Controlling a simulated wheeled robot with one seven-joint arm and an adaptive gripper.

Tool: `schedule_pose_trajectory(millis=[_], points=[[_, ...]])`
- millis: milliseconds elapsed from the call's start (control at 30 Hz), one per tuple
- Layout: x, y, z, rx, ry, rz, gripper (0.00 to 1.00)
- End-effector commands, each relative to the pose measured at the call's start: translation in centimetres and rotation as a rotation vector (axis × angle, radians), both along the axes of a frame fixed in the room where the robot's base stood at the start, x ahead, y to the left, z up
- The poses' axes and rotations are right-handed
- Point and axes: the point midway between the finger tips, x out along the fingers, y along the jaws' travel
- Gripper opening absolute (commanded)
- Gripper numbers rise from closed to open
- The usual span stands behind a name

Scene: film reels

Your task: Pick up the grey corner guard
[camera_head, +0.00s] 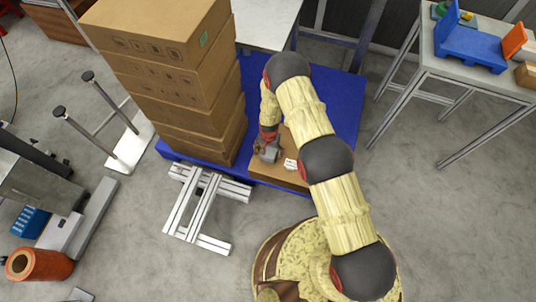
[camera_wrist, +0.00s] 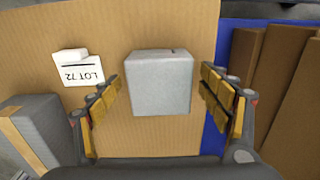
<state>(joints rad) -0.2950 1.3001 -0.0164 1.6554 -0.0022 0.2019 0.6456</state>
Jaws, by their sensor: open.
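A light grey, block-like piece (camera_wrist: 159,84), which I take for the grey corner guard, is in the middle of the wrist view. It lies on a flat cardboard surface (camera_wrist: 160,140). My gripper (camera_wrist: 163,92) is open, with one finger on each side of the grey piece and a gap on both sides. In the head view my gripper (camera_head: 266,153) is low over a cardboard box (camera_head: 282,181), and I cannot clearly tell the grey piece from the gripper there.
A white piece marked LOT 72 (camera_wrist: 78,68) lies left of the grey piece. A darker grey block with a tan stripe (camera_wrist: 36,128) is at lower left. A tall carton stack (camera_head: 190,80) stands close left of my gripper on a blue pallet (camera_head: 340,105).

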Motion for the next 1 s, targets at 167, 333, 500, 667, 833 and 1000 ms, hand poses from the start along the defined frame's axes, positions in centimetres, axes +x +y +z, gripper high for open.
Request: schedule_pose_trajectory(millis=[167, 333, 500, 667, 833, 1000], points=[[0.0, 0.0, 0.08, 0.0, 0.0, 0.0, 0.77], [-0.01, -0.01, 0.07, 0.0, 0.0, 0.0, 0.68], [-0.01, -0.01, 0.07, 0.0, 0.0, 0.0, 0.58], [-0.03, -0.01, 0.06, 0.0, 0.0, 0.0, 0.49], [-0.03, -0.01, 0.06, 0.0, 0.0, 0.0, 0.39], [-0.03, -0.02, 0.06, 0.0, 0.0, 0.0, 0.31]])
